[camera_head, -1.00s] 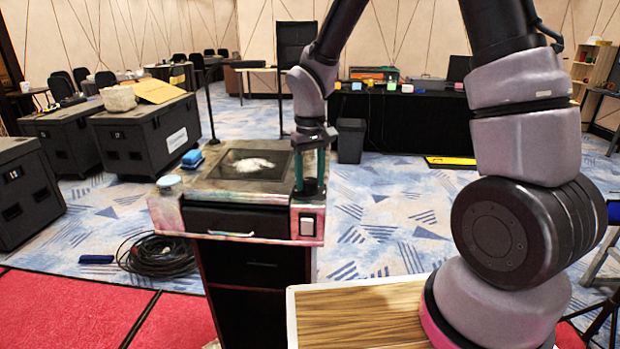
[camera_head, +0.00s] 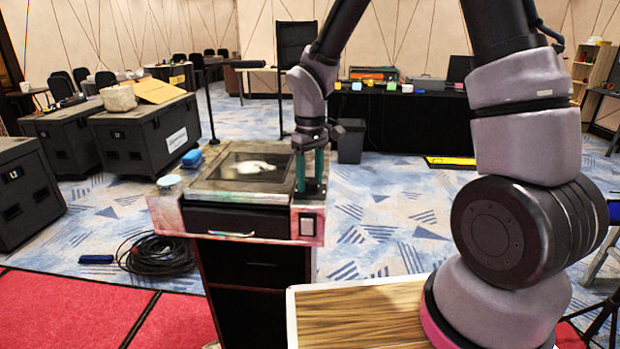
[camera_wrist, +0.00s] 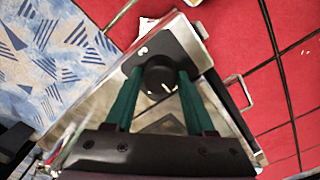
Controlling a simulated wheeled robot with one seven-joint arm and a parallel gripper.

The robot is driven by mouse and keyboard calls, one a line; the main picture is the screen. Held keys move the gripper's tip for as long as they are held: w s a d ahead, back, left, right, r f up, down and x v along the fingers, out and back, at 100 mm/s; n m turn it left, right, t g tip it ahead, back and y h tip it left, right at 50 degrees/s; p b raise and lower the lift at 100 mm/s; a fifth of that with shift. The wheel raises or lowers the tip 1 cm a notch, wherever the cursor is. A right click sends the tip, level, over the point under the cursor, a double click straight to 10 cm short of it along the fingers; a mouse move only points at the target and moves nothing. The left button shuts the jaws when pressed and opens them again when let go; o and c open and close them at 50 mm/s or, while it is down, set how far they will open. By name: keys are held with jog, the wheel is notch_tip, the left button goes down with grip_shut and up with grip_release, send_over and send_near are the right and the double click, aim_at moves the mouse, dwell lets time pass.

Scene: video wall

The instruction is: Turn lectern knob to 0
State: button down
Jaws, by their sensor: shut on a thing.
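The lectern (camera_head: 240,215) stands left of centre in the head view, with a dark framed panel (camera_head: 250,168) on its top. My gripper (camera_head: 309,172) points down at the right end of the lectern top. In the wrist view my gripper (camera_wrist: 157,80) has its two green fingers on either side of the round black knob (camera_wrist: 159,76), shut on it. The knob has a small white mark on its lower right part. A white symbol shows on the dark plate beyond the knob. In the head view the knob is hidden by the fingers.
A light switch-like square (camera_head: 307,226) is on the lectern front, beside a drawer with a handle (camera_head: 232,234). A small round jar (camera_head: 170,183) sits at its left corner. Black cases stand at left; a coiled cable (camera_head: 160,255) lies on the floor.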

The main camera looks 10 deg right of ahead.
aim_at(310, 180)
jog(key=shift+c, duration=1.3)
grip_release()
notch_tip(310, 180, up, 11)
jog(key=s+d+r+m+t+y, duration=0.2)
jog(key=s+d+r+m+t, duration=0.5)
jog(key=d, duration=1.1)
jog(key=s+r+m, duration=0.4)
jog(key=s+r, duration=0.2)
jog(key=r, duration=0.2)
jog(key=shift+s+r, duration=0.35)
jog(key=shift+r, duration=0.05)
